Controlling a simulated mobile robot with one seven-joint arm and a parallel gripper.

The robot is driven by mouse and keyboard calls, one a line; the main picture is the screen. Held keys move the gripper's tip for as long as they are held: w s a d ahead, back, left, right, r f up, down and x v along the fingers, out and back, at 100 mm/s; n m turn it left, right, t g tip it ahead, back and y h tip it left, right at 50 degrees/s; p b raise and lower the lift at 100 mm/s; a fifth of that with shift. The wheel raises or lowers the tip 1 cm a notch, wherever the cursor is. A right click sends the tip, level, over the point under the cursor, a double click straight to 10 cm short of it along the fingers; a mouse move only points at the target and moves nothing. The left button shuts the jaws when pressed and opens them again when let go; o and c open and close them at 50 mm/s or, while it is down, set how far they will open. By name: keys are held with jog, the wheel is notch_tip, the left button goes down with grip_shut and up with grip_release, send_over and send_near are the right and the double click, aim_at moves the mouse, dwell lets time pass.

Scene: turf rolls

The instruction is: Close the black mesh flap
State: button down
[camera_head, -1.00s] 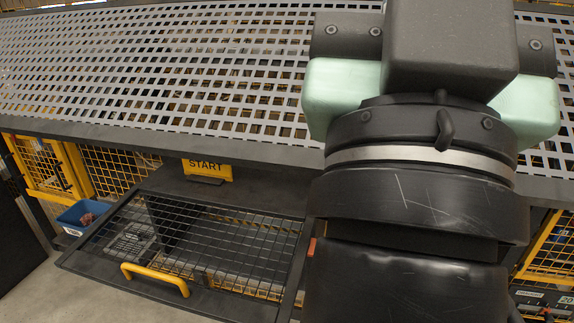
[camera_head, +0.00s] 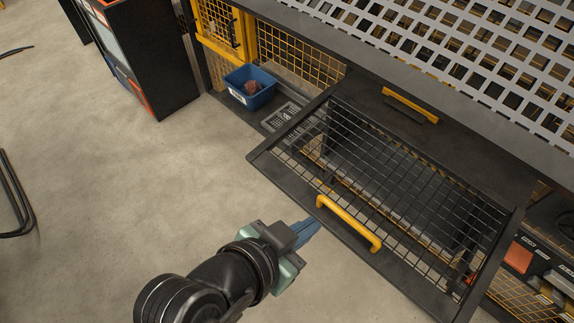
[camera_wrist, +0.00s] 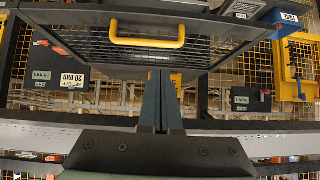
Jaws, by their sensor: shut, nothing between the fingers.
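The black mesh flap (camera_head: 395,185) stands out from the machine in the head view, its wire grid in a dark frame. A yellow handle (camera_head: 348,222) is fixed along its near edge. The flap (camera_wrist: 115,48) and handle (camera_wrist: 147,34) also show in the upper part of the wrist view. My gripper (camera_head: 312,226) is shut and empty, close to the left of the handle in the head view. Its blue fingers (camera_wrist: 159,80) point at the flap's handle side in the wrist view. I cannot tell whether the fingertips touch the flap's edge.
A blue bin (camera_head: 249,87) with something reddish inside stands at the flap's far left. A perforated grey panel (camera_head: 470,40) lies above the flap. A dark cabinet (camera_head: 150,60) stands at the upper left.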

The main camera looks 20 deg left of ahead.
jog(key=s+f, duration=0.1)
jog(key=p, duration=0.2)
send_over(332, 224)
jog(key=s, duration=0.3)
notch_tip(332, 224, down, 6)
jog(key=f, duration=0.2)
jog(key=shift+w+a+f+g, duration=0.1)
jog(key=shift+a+f+g, duration=0.25)
jog(key=shift+g, duration=0.05)
jog(key=shift+w+f+p, duration=0.1)
jog(key=shift+f+p, duration=0.25)
jog(key=shift+f, duration=0.65)
jog(key=shift+f, duration=0.15)
